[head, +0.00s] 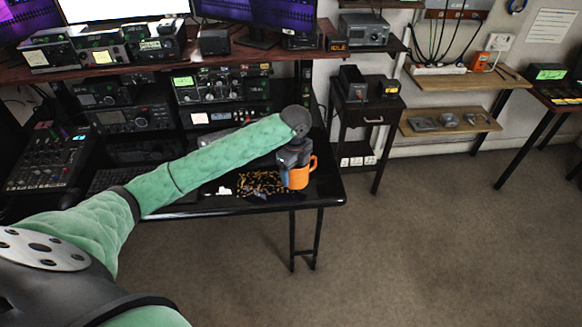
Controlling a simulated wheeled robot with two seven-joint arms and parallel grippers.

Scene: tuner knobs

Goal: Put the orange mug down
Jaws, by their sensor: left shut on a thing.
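The orange mug (298,178) is near the right end of the black desk (325,192), with its handle on the right. My left arm comes in from the left, and my left gripper (290,172) reaches down over the mug and is shut on it. The gripper covers the mug's left side and part of its rim. The mug looks upright; I cannot tell whether its base touches the desk top. My right gripper is not in view.
A patterned yellow and black patch (262,184) lies on the desk left of the mug. A small black side table (362,118) stands to the right. The floor (430,240) at right is clear.

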